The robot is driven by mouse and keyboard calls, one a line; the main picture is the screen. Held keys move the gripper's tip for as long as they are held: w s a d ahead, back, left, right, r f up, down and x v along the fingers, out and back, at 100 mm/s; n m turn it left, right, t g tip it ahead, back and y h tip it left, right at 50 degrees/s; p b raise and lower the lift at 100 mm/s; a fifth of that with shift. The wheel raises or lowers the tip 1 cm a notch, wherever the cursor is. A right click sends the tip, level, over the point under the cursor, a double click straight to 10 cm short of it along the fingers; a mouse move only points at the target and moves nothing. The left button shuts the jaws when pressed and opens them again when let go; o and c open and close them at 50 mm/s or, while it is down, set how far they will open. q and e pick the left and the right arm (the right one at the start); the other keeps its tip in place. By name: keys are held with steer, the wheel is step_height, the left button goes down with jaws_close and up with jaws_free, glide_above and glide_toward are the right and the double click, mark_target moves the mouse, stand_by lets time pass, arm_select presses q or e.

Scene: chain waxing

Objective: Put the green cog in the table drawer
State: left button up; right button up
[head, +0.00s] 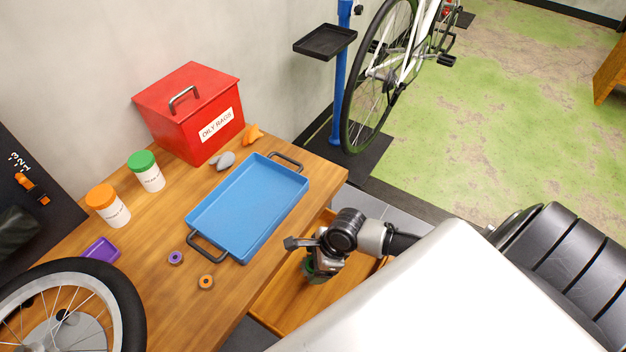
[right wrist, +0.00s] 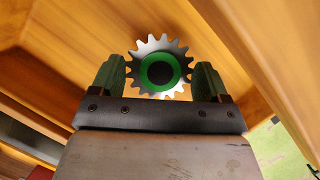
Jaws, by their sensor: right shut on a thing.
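The green cog (right wrist: 160,71) is a toothed metal sprocket with a green ring and a dark centre. In the right wrist view it sits between the two green fingers of my right gripper (right wrist: 160,80), which is shut on it. In the head view my right gripper (head: 312,266) is over the open table drawer (head: 300,300), with a bit of green showing at its fingers. The drawer is wooden and pulled out from the table's right side. In the right wrist view wooden drawer walls (right wrist: 245,50) surround the cog. I cannot tell if the cog touches the drawer floor. My left gripper is not seen.
On the table (head: 160,300) lie a blue tray (head: 292,187), a purple ring (head: 176,257), an orange ring (head: 206,282) and a purple dish (head: 101,251). A red oily rags box (head: 165,105), two lidded jars (head: 150,178) and a wheel (head: 125,300) stand there too.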

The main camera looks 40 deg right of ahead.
steer(key=shift+w+a+f, duration=0.15)
steer(key=shift+a+f, duration=0.05)
steer(key=shift+a, duration=0.15)
steer(key=shift+f, duration=0.35)
step_height(320, 180, down, 4)
steer(key=shift+r+b, duration=0.25)
steer(key=shift+b, duration=0.3)
steer(key=o, duration=0.9)
steer(key=p+v, duration=0.2)
steer(key=v, duration=1)
steer(key=shift+p, duration=0.4)
